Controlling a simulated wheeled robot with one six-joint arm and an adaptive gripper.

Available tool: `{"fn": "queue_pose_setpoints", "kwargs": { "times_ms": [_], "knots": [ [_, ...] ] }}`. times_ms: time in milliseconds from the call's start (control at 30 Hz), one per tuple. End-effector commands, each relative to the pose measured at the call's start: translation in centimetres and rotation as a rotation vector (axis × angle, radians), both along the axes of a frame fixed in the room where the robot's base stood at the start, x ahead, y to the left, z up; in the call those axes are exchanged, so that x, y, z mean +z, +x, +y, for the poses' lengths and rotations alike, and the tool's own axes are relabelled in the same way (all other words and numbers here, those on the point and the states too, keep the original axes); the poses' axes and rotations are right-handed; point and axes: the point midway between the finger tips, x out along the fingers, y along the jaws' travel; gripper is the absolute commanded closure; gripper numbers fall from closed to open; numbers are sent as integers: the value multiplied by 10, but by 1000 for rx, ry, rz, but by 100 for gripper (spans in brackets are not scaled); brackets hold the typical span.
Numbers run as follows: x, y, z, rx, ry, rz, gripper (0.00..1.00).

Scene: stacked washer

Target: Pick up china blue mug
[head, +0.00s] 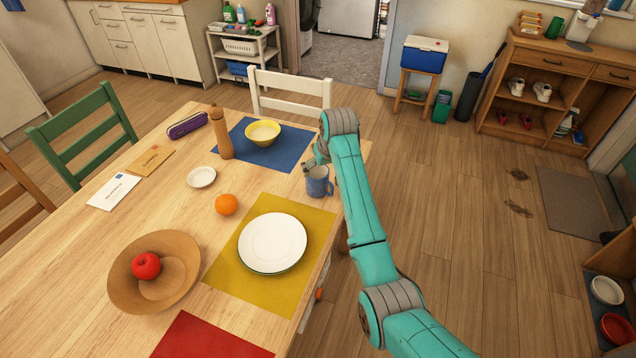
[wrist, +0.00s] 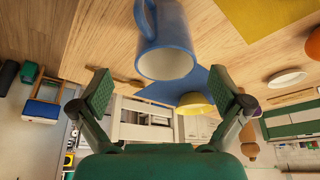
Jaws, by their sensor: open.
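The china blue mug (head: 318,184) stands upright near the right edge of the wooden table, by the corner of a blue placemat. In the wrist view, turned upside down, the blue mug (wrist: 168,28) shows at the top middle with its pale inside facing my gripper and its handle to the left. My gripper (wrist: 158,82) is open and empty, its two green fingers spread wide, with the mug ahead of them. In the head view my gripper (head: 312,158) is by the mug, partly hidden by my wrist; I cannot tell if it touches.
A yellow bowl (head: 262,132) sits on the blue placemat (head: 285,155). A white plate (head: 272,243) lies on a yellow placemat (head: 222,278). An orange (head: 227,204), a small white dish (head: 201,177) and a wooden pepper mill (head: 220,135) stand left. A white chair (head: 290,88) is behind the table.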

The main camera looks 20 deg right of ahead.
Motion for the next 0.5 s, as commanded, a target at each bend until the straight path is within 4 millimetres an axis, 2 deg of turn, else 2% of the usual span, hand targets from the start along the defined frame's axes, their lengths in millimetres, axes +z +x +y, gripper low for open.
{"fn": "queue_pose_setpoints", "kwargs": {
  "times_ms": [167,500],
  "knots": [
    [-9,5,2,1,0,1,0],
    [-46,24,9,0,0,0,0]
  ]
}}
